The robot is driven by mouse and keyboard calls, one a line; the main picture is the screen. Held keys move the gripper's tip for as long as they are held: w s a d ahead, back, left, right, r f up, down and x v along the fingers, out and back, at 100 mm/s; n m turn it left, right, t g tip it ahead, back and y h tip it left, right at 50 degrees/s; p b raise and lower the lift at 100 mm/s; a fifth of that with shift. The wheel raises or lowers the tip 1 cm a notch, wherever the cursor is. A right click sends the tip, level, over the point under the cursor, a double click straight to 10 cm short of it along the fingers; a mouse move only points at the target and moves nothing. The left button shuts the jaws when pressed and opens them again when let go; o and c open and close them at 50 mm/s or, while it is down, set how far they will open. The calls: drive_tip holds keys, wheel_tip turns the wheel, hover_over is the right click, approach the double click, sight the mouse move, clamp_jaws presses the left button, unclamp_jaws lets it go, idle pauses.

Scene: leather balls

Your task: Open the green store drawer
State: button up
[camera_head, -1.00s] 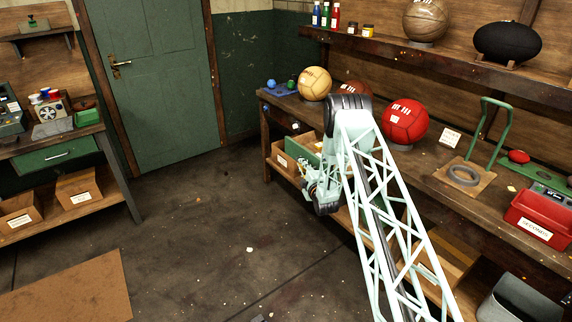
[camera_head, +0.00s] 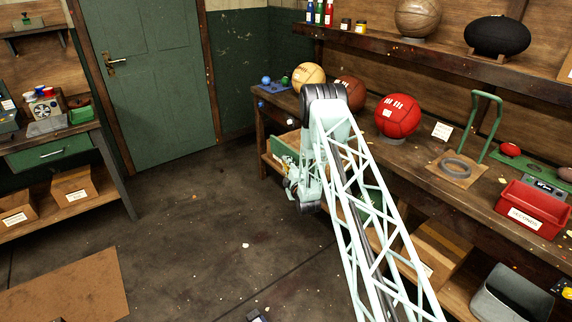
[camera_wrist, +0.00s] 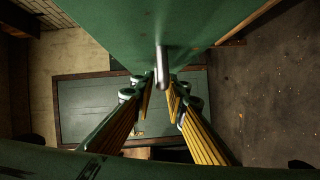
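A large green panel (camera_wrist: 190,18) fills the top of the wrist view, with a metal bar handle (camera_wrist: 162,65) standing out from it. My gripper (camera_wrist: 161,88) has yellow-padded fingers on either side of the handle's end, with a gap between them; I cannot tell whether they touch it. In the head view my gripper (camera_head: 303,195) hangs low by the left end of the right-hand workbench, beside a green drawer panel (camera_head: 284,147). My arm hides much of that drawer. Another green drawer (camera_head: 48,154) with a bar handle is shut in the left bench.
The right workbench (camera_head: 415,165) holds a red ball (camera_head: 397,116), other balls and a red bin (camera_head: 533,208). Boxes stand on its lower shelf. A green door (camera_head: 150,90) is in the far wall. The floor (camera_head: 210,235) between the benches is mostly open.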

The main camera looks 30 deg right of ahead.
drive_tip(key=shift+o, duration=0.9)
drive_tip(key=shift+s, duration=0.15)
drive_tip(key=shift+s, duration=0.2)
drive_tip(key=f+v, duration=0.1)
drive_tip(key=v, duration=1)
drive_tip(key=shift+s+a+r, duration=0.15)
drive_tip(key=shift+r, duration=0.3)
